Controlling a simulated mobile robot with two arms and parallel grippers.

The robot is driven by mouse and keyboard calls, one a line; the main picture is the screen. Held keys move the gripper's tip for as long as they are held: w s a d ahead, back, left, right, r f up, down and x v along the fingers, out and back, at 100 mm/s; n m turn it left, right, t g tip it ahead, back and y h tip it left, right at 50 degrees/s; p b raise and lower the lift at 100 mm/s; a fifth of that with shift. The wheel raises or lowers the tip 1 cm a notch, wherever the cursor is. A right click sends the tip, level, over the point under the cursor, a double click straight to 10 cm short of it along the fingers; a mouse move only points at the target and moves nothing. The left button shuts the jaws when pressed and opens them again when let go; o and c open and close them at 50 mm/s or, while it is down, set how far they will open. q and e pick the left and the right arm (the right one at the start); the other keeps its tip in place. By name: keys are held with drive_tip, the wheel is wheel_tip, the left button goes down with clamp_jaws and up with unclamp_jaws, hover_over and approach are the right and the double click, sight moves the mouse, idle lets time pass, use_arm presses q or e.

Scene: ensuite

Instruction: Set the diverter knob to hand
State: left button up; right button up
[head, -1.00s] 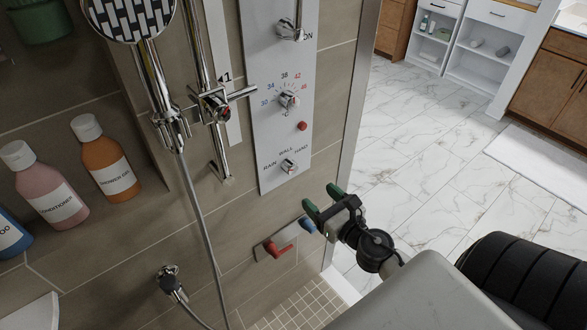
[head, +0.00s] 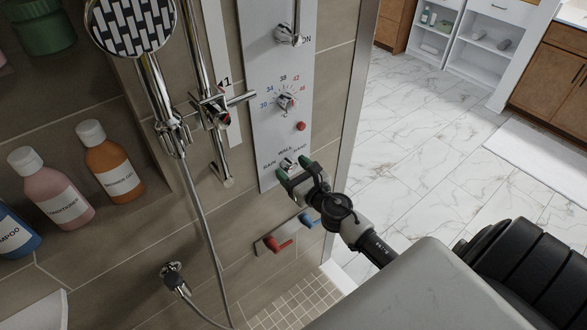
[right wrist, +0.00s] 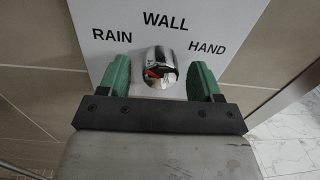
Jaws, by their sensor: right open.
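The diverter knob (head: 287,164) is a small chrome knob low on the white shower panel (head: 268,140). In the right wrist view the knob (right wrist: 160,66) sits below the labels RAIN at left, WALL in the middle and HAND at right. A red mark shows on it; I cannot tell which label it points to. My right gripper (head: 293,168) is open, its green fingertips at the knob. In the right wrist view the gripper (right wrist: 160,80) has one finger on each side of the knob, with gaps to both. My left gripper is out of view.
Above on the panel are a temperature knob (head: 287,101), a red button (head: 300,126) and a chrome lever (head: 290,34). Red (head: 280,246) and blue (head: 308,220) handles sit below. The shower hose (head: 203,225) hangs left, near several bottles. Open floor lies right.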

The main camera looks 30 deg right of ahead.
drive_tip(key=shift+c, duration=0.3)
drive_tip(key=c, duration=0.9)
drive_tip(key=shift+o, duration=0.2)
